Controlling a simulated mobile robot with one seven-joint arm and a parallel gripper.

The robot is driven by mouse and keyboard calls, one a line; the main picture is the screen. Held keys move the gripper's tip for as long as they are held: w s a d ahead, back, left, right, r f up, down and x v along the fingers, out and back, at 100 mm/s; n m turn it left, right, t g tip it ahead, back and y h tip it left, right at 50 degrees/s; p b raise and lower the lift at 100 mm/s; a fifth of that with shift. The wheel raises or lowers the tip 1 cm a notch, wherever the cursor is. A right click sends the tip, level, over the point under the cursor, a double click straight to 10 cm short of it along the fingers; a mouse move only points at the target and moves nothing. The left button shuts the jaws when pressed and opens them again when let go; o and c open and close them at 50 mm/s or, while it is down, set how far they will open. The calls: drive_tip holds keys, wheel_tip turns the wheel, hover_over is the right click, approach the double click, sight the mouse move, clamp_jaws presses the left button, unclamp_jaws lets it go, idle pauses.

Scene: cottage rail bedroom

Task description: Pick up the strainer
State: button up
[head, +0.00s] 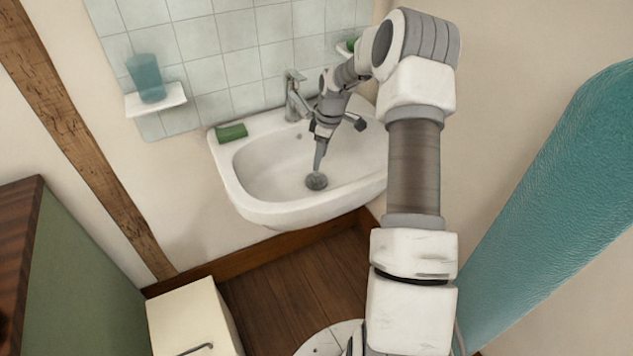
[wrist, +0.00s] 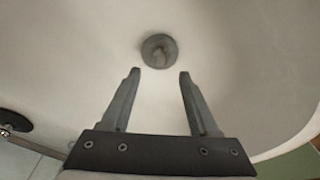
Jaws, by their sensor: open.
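The strainer (head: 316,181) is a small round dark grey piece on the bottom of the white sink basin (head: 262,170). In the wrist view the strainer (wrist: 159,51) lies just beyond my fingertips, centred between them. My gripper (head: 318,166) points down into the basin, close to the strainer in the head view. In the wrist view my gripper (wrist: 159,72) is open, with nothing between its two fingers. The head view does not show clearly how much height is left between the fingertips and the strainer.
A chrome faucet (head: 294,97) stands at the sink's back, left of my arm. A green bar (head: 231,132) lies on the left rim. A teal cup (head: 146,78) stands on a wall shelf (head: 156,101). A teal curtain-like panel (head: 560,190) hangs at right.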

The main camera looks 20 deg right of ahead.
sight(317, 174)
drive_tip(key=f, duration=0.4)
drive_tip(key=f+b, duration=0.1)
drive_tip(key=f, duration=0.1)
drive_tip(key=shift+w+a+f, duration=0.2)
drive_tip(key=shift+w+a, duration=0.15)
drive_tip(key=shift+c, duration=0.3)
clamp_jaws()
